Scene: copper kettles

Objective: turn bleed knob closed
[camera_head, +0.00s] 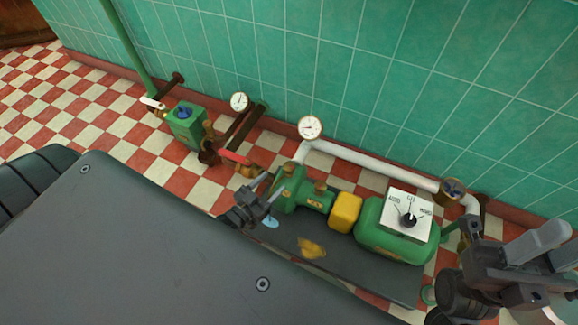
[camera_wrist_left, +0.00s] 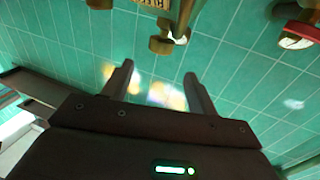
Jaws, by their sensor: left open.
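A green pump (camera_head: 300,194) with brass fittings stands on the dark base plate in the head view. My left gripper (camera_head: 274,187) is at the pump's left end, its jaws open and empty. In the left wrist view a small brass knob (camera_wrist_left: 161,45), which looks like the bleed knob, hangs below brass and green parts. It lies just beyond and between the spread fingertips of my left gripper (camera_wrist_left: 158,71), apart from them. The knob's turned position cannot be told. My right gripper (camera_head: 525,265) is at the lower right, far from the pump's left end; its jaws are unclear.
A yellow coupling (camera_head: 345,212) and a green motor (camera_head: 385,235) with a white dial switch (camera_head: 408,214) are to the right. A white pipe (camera_head: 370,162) and gauge (camera_head: 310,127) stand behind. A red-handled valve (camera_head: 234,157) is near my left gripper. A yellow patch (camera_head: 312,248) marks the base.

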